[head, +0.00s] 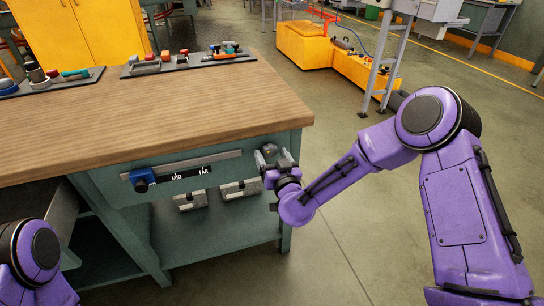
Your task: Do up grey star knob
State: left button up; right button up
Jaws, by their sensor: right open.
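The grey star knob (269,149) is on the workbench's front face near its right corner, and only its upper part shows. My right gripper (273,157) is at that corner with its fingers apart, one on each side of the knob in the picture. Whether the fingers touch the knob, I cannot tell. The wrist hides the knob's lower part. Part of my left arm shows at the lower left, but its gripper is out of view.
A grey rail (215,158) on the bench front carries a blue slider (141,181) and a label reading MID and FAR. Metal blocks (240,189) sit below it. Trays of tools (190,60) lie on the wooden top (150,105).

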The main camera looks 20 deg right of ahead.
jog(key=c, duration=1.1)
jog(key=shift+o, duration=0.2)
